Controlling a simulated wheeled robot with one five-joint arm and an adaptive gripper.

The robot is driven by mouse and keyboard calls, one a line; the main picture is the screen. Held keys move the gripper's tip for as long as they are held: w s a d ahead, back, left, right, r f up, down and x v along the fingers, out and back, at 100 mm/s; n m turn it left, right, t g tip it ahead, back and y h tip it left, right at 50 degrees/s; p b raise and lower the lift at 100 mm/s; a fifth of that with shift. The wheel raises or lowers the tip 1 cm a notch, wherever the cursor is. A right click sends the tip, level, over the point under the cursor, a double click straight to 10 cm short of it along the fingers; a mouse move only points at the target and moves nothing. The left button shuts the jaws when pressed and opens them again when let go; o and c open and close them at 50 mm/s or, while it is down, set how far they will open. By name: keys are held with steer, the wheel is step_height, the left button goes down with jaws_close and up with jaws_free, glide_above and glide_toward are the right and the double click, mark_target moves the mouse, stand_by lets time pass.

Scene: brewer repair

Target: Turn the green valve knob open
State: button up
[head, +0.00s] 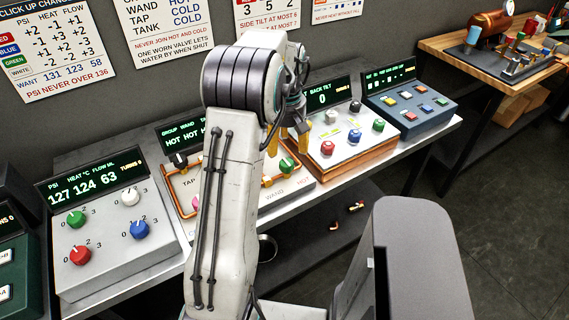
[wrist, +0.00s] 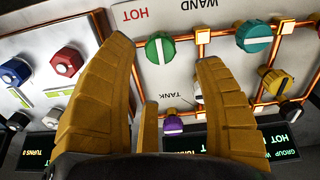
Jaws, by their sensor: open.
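The green valve knob (wrist: 160,48) sits on the copper-piped valve panel (head: 306,187) and shows a pale stripe. In the wrist view it lies between the tips of my two yellow fingers, with visible gaps on both sides. It also shows in the head view (head: 287,165), just below the fingers. My gripper (head: 287,143) is open and empty, pointing down at the panel; it also shows in the wrist view (wrist: 165,52). I cannot tell how far the fingertips are above the knob. My arm hides much of the panel in the head view.
A teal knob (wrist: 253,38), a yellow knob (wrist: 277,83) and a purple knob (wrist: 173,125) are close by on the same panel. Copper pipes run between them. A neighbouring console (head: 345,140) stands right, and another (head: 110,240) with knobs stands left.

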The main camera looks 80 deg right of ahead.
mark_target(287, 162)
steer(key=shift+f+n, duration=0.15)
steer(key=shift+n, duration=0.25)
steer(key=shift+f, duration=0.3)
steer(key=shift+f+p, duration=0.35)
steer(key=shift+f, duration=2.9)
steer(key=shift+o, duration=0.2)
steer(key=c, duration=1.2)
steer(key=shift+c, duration=0.2)
